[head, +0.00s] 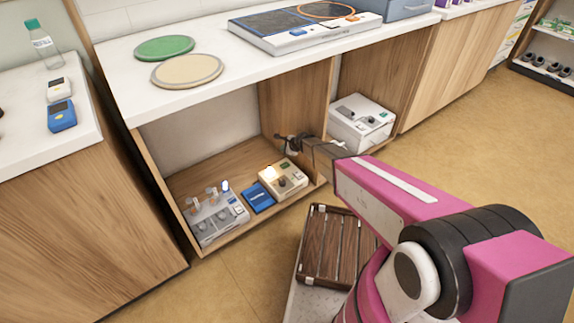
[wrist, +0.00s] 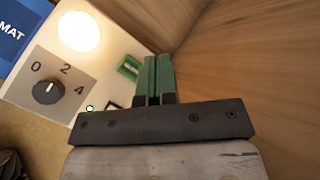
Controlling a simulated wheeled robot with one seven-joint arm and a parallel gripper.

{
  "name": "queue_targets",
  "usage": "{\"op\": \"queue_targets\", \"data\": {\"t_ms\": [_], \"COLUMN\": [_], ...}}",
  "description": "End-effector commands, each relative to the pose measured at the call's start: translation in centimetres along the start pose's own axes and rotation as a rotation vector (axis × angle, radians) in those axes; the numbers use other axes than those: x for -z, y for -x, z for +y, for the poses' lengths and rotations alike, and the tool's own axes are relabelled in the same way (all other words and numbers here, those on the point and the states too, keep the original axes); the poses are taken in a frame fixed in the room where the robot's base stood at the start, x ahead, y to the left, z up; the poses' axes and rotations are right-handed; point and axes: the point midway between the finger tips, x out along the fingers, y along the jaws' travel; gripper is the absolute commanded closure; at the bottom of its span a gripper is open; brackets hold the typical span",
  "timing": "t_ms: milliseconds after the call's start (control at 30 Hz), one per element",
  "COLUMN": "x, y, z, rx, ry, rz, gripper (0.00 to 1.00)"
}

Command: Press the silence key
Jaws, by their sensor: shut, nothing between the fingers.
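A cream control box (head: 284,180) stands on the low shelf under the counter, with a lit lamp and a dial. In the wrist view the box (wrist: 128,45) shows the glowing round lamp (wrist: 79,31), a black dial (wrist: 47,91) marked 0, 2, 4, and a green-framed key (wrist: 129,67). I cannot read which key is the silence key. My gripper (wrist: 152,62) is shut and empty, its green fingers together beside the green-framed key. Whether they touch the box is unclear. In the head view my gripper (head: 287,140) is above and behind the box.
A blue box (head: 259,198) and a grey unit with knobs (head: 217,217) stand left of the control box. A wooden divider (head: 295,100) rises behind. A white device (head: 360,123) sits in the compartment to the right. A slatted wooden crate (head: 338,247) is on the floor side.

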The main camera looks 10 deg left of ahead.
Motion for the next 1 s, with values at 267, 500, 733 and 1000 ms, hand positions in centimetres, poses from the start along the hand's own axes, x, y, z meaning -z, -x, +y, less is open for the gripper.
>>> {"op": "queue_targets", "data": {"t_ms": [267, 500, 733, 1000], "x": [0.5, 1.9, 3.3, 4.3], "y": [-0.6, -2.6, -4.5, -5.9], "z": [0.4, 1.7, 3.1, 4.3], "rx": [-0.001, -0.001, -0.001, -0.001], "ry": [0.002, 0.002, 0.002, 0.003], "rz": [0.001, 0.002, 0.002, 0.001], "gripper": [1.0, 1.0, 1.0, 1.0]}}
